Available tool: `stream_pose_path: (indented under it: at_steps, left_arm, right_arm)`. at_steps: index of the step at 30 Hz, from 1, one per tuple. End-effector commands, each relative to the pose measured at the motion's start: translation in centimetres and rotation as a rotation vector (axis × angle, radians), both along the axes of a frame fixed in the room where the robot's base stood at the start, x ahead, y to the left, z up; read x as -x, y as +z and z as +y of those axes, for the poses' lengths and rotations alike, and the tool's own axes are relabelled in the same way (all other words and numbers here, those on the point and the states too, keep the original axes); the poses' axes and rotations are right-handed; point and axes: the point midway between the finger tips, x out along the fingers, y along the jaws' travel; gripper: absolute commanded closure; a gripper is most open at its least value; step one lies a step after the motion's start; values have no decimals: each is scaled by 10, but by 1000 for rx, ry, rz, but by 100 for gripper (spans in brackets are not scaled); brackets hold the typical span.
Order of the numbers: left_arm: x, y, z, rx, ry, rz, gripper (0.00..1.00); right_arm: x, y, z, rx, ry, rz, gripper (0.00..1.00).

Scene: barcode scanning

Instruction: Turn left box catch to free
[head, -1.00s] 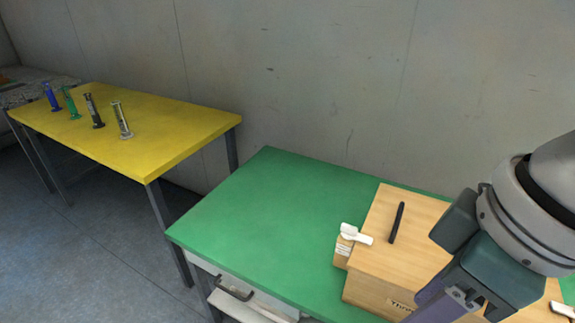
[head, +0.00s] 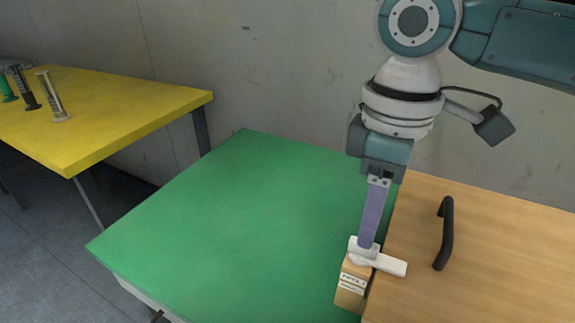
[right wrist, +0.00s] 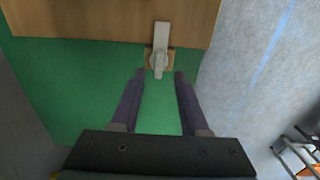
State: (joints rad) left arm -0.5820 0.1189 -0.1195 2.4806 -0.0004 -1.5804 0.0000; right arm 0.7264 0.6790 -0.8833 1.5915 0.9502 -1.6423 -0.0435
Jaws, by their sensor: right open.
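The left box catch (head: 388,264) is a white lever on a small labelled wooden block (head: 350,284) at the left side of the wooden box (head: 500,245). Its long end lies across the box lid's edge. My right gripper (head: 367,242) points down at the catch's block end; in this view one finger hides the other. In the right wrist view the catch (right wrist: 161,42) is ahead, between the lines of the two open fingers (right wrist: 160,74), and nothing is gripped. Whether a finger touches the catch I cannot tell. My left gripper is not in view.
A black handle (head: 446,233) stands up from the lid to the right of the catch. The green table (head: 240,220) is clear left of the box. A yellow table (head: 130,110) with several small cylinder stands (head: 54,97) is farther left. A wall is behind.

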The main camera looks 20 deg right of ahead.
Motion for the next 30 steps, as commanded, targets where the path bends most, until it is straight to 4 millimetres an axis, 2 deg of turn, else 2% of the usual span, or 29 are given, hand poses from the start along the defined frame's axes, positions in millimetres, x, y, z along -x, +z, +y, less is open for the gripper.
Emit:
stream_pose_path:
  at_steps: [1, 6, 17, 30]
  left_arm:
    - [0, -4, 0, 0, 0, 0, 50]
    - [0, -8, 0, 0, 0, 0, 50]
    - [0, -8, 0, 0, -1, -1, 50]
    - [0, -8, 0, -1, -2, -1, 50]
  right_arm:
    - [1, -11, 0, 1, -1, 2, 55]
    - [0, -33, 0, 1, 0, 1, 55]
    - [0, -39, 0, 1, 1, -2, 55]
    - [0, -39, 0, 0, 1, -1, 100]
